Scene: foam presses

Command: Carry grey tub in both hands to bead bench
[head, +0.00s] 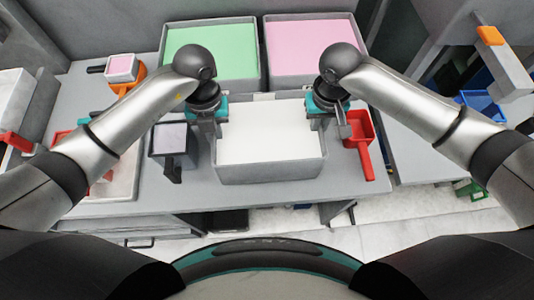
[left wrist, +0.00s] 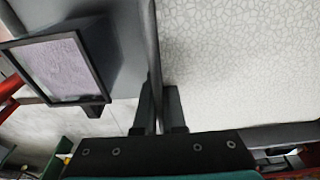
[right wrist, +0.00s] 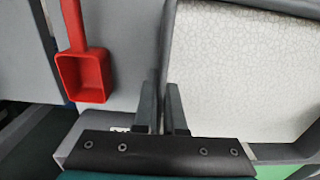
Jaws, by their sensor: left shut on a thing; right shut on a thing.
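The grey tub (head: 270,172), filled with white beads, is at the front middle of the grey bench in the head view. My left gripper (head: 212,122) is shut on the tub's left wall, and the left wrist view shows its fingers (left wrist: 158,115) on both sides of that wall. My right gripper (head: 325,118) is shut on the right wall, and the right wrist view shows its fingers (right wrist: 163,108) straddling that rim. The tub looks level. I cannot tell whether its base touches the bench. Which bench is the bead bench is not clear.
Green (head: 212,52) and pink (head: 310,45) filled tubs stand behind. A red scoop (head: 359,138) lies close to the right, and a dark square container (head: 172,140) with a handle close to the left. An orange-based container (head: 122,70) is at back left.

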